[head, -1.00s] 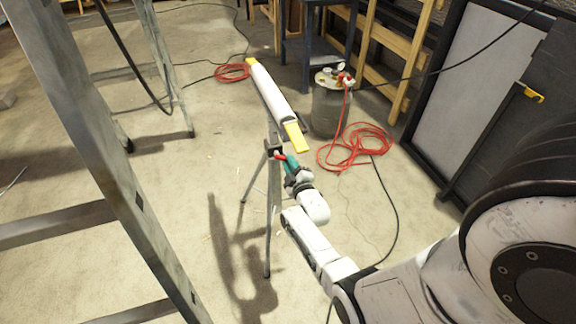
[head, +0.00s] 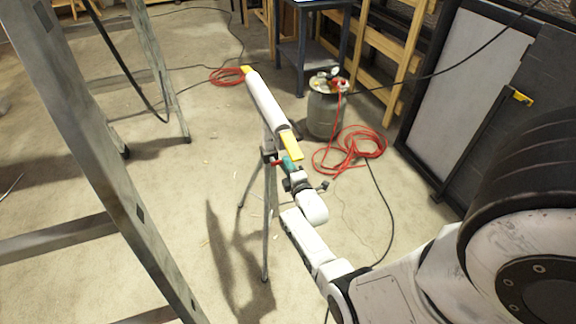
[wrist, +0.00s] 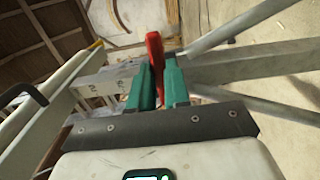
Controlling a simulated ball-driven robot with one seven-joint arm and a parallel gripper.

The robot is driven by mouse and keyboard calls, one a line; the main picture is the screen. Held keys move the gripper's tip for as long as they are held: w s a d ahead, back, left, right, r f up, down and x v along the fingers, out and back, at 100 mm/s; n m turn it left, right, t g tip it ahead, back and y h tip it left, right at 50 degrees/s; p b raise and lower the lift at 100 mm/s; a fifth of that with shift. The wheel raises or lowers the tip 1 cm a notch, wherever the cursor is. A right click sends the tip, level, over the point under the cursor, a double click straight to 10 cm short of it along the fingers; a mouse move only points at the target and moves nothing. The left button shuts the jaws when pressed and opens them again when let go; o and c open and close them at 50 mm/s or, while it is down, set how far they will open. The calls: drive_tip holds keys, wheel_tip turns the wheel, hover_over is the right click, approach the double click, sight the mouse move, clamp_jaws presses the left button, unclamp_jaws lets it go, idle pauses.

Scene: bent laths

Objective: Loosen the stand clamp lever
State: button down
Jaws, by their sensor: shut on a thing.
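The stand (head: 265,225) is a thin grey tripod upright on the floor in the head view. A long white bar with yellow ends (head: 266,104) sits across its top, tilted in the picture. The clamp (head: 268,154) is a small dark block just below the bar. My gripper (head: 289,163) is at the clamp, from the right. In the wrist view, the red clamp lever (wrist: 155,50) stands between the green fingers of my gripper (wrist: 158,84), which are shut on it. The lever's lower part is hidden between the fingers.
A metal ladder (head: 105,165) stands at the left. A grey canister (head: 326,112) and coiled red hose (head: 350,150) are behind and right of the stand. A dark-framed panel (head: 460,95) is at the right. Bare floor lies between ladder and stand.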

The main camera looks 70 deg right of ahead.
idle(0.4)
drive_tip(key=c, duration=1.1)
unclamp_jaws()
drive_tip(key=shift+p+v, duration=3.25)
drive_tip(key=shift+v, duration=2.2)
